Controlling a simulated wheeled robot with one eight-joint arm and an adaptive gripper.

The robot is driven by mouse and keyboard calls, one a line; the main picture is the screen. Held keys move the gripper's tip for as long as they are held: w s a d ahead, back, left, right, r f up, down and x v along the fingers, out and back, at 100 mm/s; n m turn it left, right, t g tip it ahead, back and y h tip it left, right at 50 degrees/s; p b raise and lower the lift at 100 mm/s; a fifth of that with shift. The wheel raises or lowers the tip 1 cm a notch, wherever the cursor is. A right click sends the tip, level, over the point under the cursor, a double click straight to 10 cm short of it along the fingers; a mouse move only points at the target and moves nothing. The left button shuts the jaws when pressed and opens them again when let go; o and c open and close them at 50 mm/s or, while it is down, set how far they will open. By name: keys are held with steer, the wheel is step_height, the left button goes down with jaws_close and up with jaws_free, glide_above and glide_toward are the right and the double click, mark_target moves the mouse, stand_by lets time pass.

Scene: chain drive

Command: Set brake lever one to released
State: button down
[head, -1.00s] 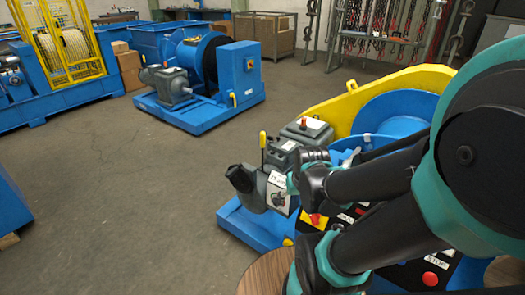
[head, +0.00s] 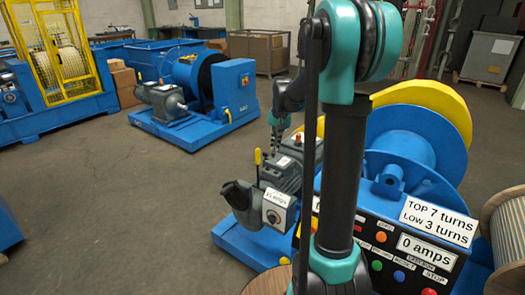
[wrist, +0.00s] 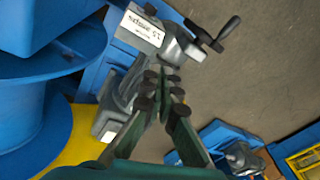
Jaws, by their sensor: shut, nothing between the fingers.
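A yellow-tipped upright lever (head: 258,157) stands on the grey gear and motor unit (head: 283,176) of the near blue winch. No label naming it brake lever one can be read. My gripper (head: 274,150) hangs just above and right of the lever in the head view; whether they touch cannot be told. In the wrist view my gripper (wrist: 166,88) is shut and empty, its fingers pointing over the grey unit (wrist: 122,98). The yellow lever cannot be made out there. A black-handled crank (wrist: 228,30) lies beyond the fingertips.
The control panel (head: 400,255) has coloured buttons, and a blue drum (head: 425,140) with a yellow guard stands behind. Another blue winch (head: 190,90) stands farther back.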

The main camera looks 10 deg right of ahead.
steer(key=w+d+f+m+g, duration=0.1)
steer(key=w+d+f+m, duration=0.1)
steer(key=w, duration=1.2)
steer(key=w+d+f+m+g+y, duration=0.1)
steer(key=w+f+m, duration=0.3)
steer(key=w, duration=1)
steer(key=shift+d+f+g+y, duration=0.3)
steer(key=shift+d+f+g, duration=0.1)
steer(key=shift+d+g, duration=0.25)
steer(key=shift+a+f, duration=0.1)
steer(key=s+a+f, duration=0.3)
steer(key=a+f, duration=0.2)
steer(key=f, duration=0.4)
steer(key=shift+s+a+f, duration=0.2)
steer(key=shift+s+f, duration=0.05)
steer(key=shift+s+a, duration=0.1)
